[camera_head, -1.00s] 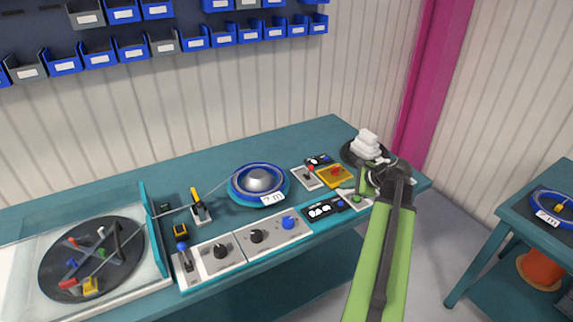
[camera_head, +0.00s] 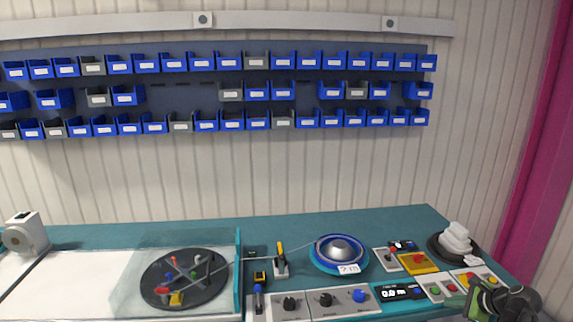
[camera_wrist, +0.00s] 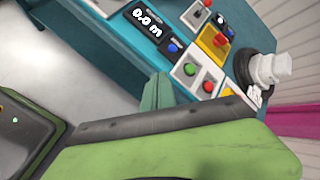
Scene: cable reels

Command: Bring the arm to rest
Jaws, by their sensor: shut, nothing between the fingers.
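My arm shows at the lower right corner of the head view, with a green part and dark joints cut off by the bottom edge. In the wrist view, my green arm link fills the foreground, and the pale green fingers of my gripper (camera_wrist: 157,93) stand together, shut and empty. They appear just in front of the bench's control panels, apart from any object as far as I can see. In the head view the bench (camera_head: 200,230) runs along the wall, and a blue cable reel (camera_head: 338,254) sits on it.
A dark turntable (camera_head: 183,279) with coloured pegs is at the left. The length display (camera_head: 397,292) reads 0.0 m. Button boxes (camera_head: 440,289) and a dark round stand with white pieces (camera_head: 456,240) are near my arm. Blue bins (camera_head: 258,91) hang above.

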